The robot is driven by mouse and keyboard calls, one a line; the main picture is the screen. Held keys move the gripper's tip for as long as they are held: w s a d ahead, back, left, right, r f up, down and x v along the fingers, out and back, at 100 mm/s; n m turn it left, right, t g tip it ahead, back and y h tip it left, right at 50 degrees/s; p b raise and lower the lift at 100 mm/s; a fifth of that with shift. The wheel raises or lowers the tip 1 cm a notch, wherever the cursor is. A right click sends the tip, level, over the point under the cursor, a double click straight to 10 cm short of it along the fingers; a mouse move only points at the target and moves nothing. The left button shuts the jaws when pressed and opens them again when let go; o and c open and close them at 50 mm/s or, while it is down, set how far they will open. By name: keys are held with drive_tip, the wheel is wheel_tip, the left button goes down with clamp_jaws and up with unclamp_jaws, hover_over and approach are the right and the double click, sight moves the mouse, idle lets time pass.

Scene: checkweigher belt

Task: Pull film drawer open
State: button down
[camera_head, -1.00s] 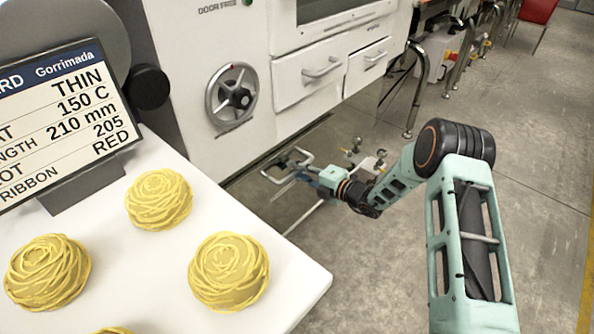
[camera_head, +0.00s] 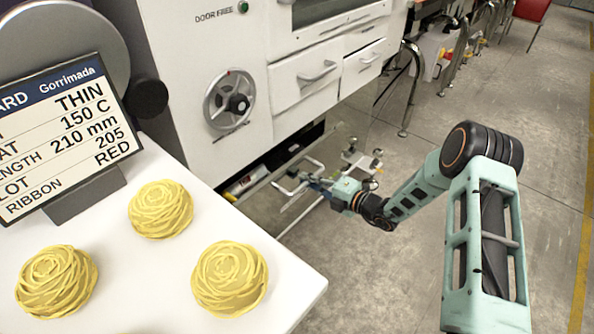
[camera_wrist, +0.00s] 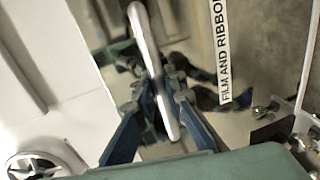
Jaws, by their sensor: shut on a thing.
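The film drawer (camera_head: 262,186) is low in the white machine and stands partly out, with a dark gap and part of its inside showing above its front. Its metal bar handle (camera_wrist: 143,32) crosses the wrist view. The drawer front (camera_wrist: 256,55) is grey and reflective and bears a label (camera_wrist: 222,45) with "FILM AND RIBBON". My gripper (camera_head: 314,183) is shut on the handle; in the wrist view its fingers (camera_wrist: 160,97) lie on both sides of the bar. The fingertips are small and partly hidden in the head view.
A white table (camera_head: 290,300) with several yellow pasta nests (camera_head: 230,279) and a sign (camera_head: 62,135) stands at the left. The machine has a handwheel (camera_head: 231,100) and closed upper drawers (camera_head: 305,85). Metal legs (camera_head: 412,95) stand behind. Floor (camera_head: 400,270) at the right is clear.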

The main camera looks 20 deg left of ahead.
drive_tip(key=f+p+v, duration=0.2)
drive_tip(key=v, duration=0.8)
drive_tip(key=f+p+v, duration=0.2)
drive_tip(key=v, duration=0.8)
drive_tip(key=shift+s+d, duration=0.3)
drive_tip(key=shift+d, duration=0.2)
drive_tip(key=shift+f, duration=0.15)
drive_tip(key=c, duration=2)
unclamp_jaws()
drive_tip(key=shift+o, duration=0.2)
drive_tip(key=shift+d, duration=0.1)
drive_tip(key=v, duration=1.1)
drive_tip(key=shift+s+d, duration=0.25)
drive_tip(key=shift+d, duration=0.1)
